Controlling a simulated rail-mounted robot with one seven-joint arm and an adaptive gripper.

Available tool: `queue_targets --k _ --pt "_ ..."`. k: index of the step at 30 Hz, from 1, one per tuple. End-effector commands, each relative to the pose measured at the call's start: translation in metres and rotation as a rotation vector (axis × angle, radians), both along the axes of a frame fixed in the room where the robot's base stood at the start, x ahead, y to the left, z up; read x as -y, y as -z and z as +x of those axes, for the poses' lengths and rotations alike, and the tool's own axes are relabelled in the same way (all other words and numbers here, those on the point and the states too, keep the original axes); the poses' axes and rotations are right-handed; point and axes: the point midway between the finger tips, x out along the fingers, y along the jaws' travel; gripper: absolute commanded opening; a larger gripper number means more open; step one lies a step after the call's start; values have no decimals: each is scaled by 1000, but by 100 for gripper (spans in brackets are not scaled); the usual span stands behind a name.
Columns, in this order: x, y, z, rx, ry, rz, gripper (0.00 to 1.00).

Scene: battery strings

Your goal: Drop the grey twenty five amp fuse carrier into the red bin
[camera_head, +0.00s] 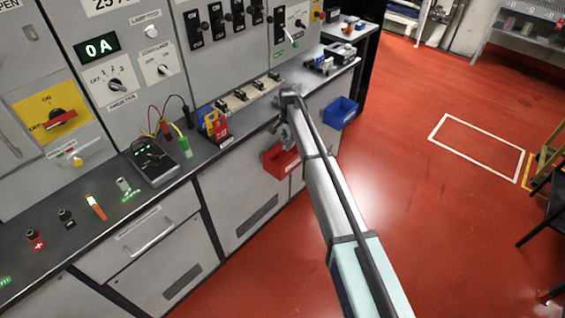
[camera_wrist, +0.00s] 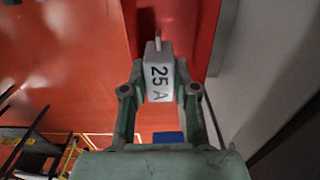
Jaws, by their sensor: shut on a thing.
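The grey fuse carrier (camera_wrist: 158,76), marked "25 A", is held between the two green fingers of my gripper (camera_wrist: 160,90) in the wrist view. My gripper is shut on it. The red bin (camera_wrist: 205,32) shows beyond the carrier at the top of the wrist view. In the head view the red bin (camera_head: 281,165) hangs on the cabinet front below the counter edge. My gripper (camera_head: 287,138) is just above the bin there, partly hidden by my arm. The carrier cannot be made out in the head view.
A blue bin (camera_head: 343,112) hangs farther right on the cabinet front. The dark counter (camera_head: 215,148) holds a meter (camera_head: 153,161), a small rack (camera_head: 214,126) and several fuse parts. The grey cabinet front (camera_wrist: 262,60) is close on the right in the wrist view. Open red floor lies right.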

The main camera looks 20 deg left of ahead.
Motion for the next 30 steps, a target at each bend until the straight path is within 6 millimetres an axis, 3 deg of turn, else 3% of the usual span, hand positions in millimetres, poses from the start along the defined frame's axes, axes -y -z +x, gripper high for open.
queue_targets --k 9,20,21,23,30 --pt "0 32 0 1 -1 1 0" --pt "0 36 0 1 -1 1 0" --pt "0 36 0 1 -1 1 39" --pt "0 36 0 1 -1 1 58" --pt "0 36 0 0 -1 0 58"
